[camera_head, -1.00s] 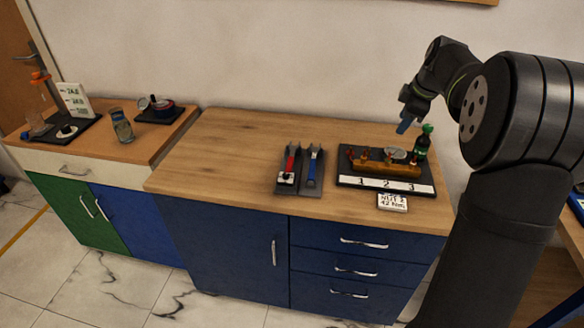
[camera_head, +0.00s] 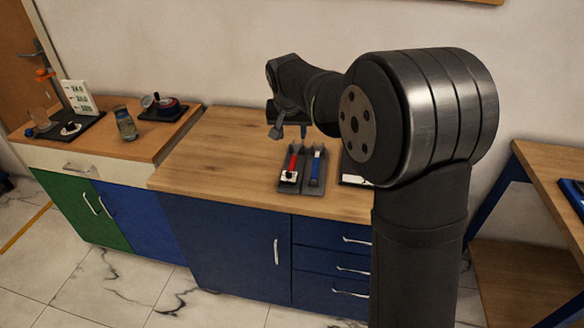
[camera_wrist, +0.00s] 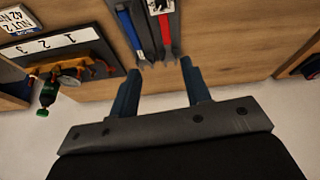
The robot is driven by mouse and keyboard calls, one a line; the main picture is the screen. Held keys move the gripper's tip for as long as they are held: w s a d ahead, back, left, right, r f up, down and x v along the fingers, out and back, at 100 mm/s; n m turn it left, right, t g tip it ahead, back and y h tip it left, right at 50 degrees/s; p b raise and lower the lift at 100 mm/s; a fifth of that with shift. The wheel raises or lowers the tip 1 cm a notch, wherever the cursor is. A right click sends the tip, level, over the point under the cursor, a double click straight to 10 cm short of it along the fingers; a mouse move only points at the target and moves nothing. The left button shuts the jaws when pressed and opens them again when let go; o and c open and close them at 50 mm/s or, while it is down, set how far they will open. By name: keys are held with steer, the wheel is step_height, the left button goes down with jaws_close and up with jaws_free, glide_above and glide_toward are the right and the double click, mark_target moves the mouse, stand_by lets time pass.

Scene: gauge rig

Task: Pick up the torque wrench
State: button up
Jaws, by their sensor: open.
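Two wrench-like tools lie side by side on a dark grey holder (camera_head: 302,187). One has a red handle (camera_head: 292,163) and a white dial-like piece at its near end; the other has a blue handle (camera_head: 316,164). The red tool, with the dial-like piece, looks like the torque wrench, but I cannot be sure. Both also show in the wrist view, red (camera_wrist: 164,30) and blue (camera_wrist: 128,25), with grey heads towards my fingers. My gripper (camera_wrist: 161,68) is open and empty, apart from the tools. In the head view it hangs near their far end.
The wooden worktop (camera_head: 220,150) is clear left of the tools.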

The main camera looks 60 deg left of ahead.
steer(key=s, duration=0.2)
steer(key=m, duration=0.1)
glide_above(292, 165)
steer(key=s+d, duration=0.2)
steer(key=f, duration=1.1)
steer(key=shift+s+a+f, duration=0.1)
steer(key=shift+s+f, duration=0.05)
steer(key=shift+s, duration=0.05)
steer(key=shift+w+x, duration=0.2)
steer(key=shift+x, duration=2.45)
jaws_close()
